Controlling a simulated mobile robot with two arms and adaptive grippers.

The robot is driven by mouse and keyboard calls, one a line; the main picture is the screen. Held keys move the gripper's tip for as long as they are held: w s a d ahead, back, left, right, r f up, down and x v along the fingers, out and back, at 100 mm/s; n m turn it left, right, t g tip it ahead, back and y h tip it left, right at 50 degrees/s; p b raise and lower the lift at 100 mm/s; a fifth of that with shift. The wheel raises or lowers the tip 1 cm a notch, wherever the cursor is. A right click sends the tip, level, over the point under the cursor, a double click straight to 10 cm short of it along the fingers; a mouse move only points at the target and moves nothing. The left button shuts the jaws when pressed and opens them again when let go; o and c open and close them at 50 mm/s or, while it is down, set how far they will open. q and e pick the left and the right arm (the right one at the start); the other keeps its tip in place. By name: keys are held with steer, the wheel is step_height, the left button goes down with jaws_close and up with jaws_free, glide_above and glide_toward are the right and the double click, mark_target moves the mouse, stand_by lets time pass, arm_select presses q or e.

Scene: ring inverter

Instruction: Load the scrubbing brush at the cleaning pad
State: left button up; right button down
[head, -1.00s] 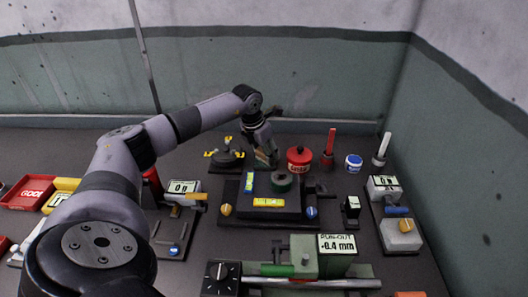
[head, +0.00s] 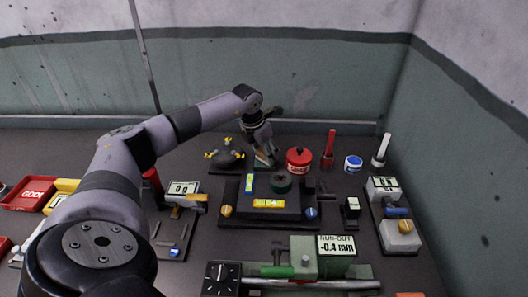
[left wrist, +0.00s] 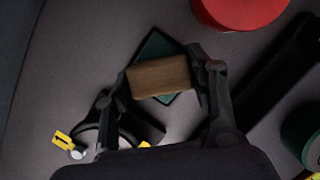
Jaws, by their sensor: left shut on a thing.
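The scrubbing brush, seen as a wooden block (left wrist: 160,76), is held between the two fingers of my left gripper (left wrist: 163,80) in the left wrist view. A dark green cleaning pad (left wrist: 155,46) lies below it, turned like a diamond, and the block covers part of it. I cannot tell whether the brush touches the pad. The brush's underside is hidden. In the head view my left gripper (head: 265,154) points down behind the dark plate and left of the red pot. My right gripper is not in view.
The red pot (head: 299,160) stands close on the right. A dark round fixture with yellow knobs (head: 225,154) stands close on the left. The dark plate with spirit levels (head: 267,215) is in front. A blue-lidded jar (head: 354,163) stands farther right.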

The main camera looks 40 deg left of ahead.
arm_select(q)
steer(key=shift+r+p, duration=2.15)
steer(key=shift+r, duration=1.15)
steer(key=shift+f, duration=0.1)
